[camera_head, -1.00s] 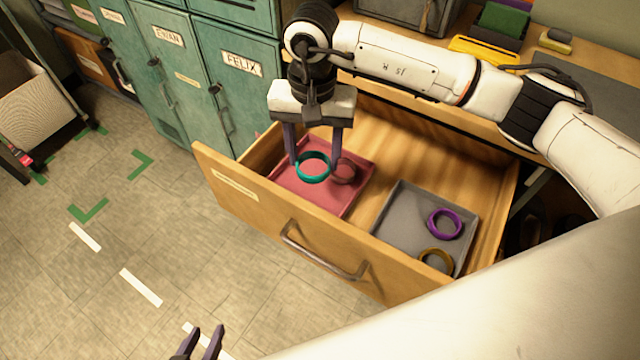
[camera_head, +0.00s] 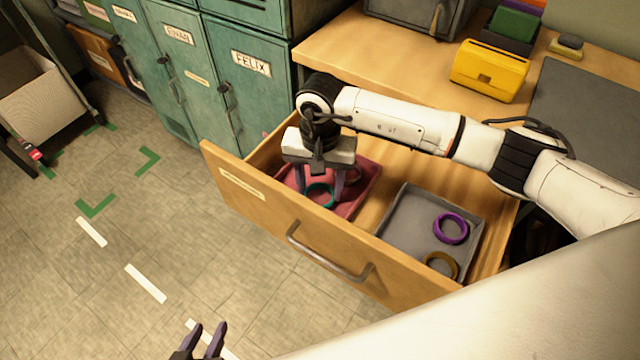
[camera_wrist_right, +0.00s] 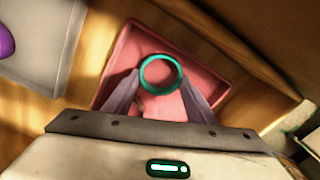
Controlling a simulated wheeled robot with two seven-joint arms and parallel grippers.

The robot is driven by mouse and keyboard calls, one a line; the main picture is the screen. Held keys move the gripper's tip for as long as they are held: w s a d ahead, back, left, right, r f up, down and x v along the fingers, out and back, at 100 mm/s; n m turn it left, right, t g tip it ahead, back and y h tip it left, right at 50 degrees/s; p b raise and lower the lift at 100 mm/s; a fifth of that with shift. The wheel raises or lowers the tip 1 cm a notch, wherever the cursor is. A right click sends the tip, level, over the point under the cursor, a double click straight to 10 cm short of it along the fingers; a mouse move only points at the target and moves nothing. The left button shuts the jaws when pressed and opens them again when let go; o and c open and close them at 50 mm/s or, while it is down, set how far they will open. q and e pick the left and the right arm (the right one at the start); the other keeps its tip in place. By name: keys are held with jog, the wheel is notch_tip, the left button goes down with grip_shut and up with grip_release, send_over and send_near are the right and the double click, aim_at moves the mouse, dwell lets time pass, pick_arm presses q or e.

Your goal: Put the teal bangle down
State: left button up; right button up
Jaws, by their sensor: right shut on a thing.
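The teal bangle (camera_head: 320,187) is between the fingertips of my right gripper (camera_head: 319,190), which is shut on it. It is low over the pink-red tray (camera_head: 352,204) in the open drawer; I cannot tell whether it touches the tray floor. In the right wrist view the bangle (camera_wrist_right: 160,56) shows as a full ring between the fingers, over the pink tray (camera_wrist_right: 122,58). A darker round patch beside the gripper on the tray may be a shadow or another ring. My left gripper (camera_head: 207,330) is at the bottom edge, empty, fingers apart.
A grey tray (camera_head: 400,225) in the same drawer holds a purple bangle (camera_head: 451,229) and a brown-gold bangle (camera_head: 441,266). The drawer front (camera_head: 255,205) and its walls rise around the trays. Teal lockers (camera_head: 240,95) stand close by on the left. A yellow box (camera_head: 488,72) sits on the desk.

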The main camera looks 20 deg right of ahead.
jog(key=shift+f, duration=0.2)
jog(key=o, duration=1)
jog(key=shift+r, duration=0.15)
notch_tip(320, 180, up, 12)
jog(key=shift+r, duration=0.1)
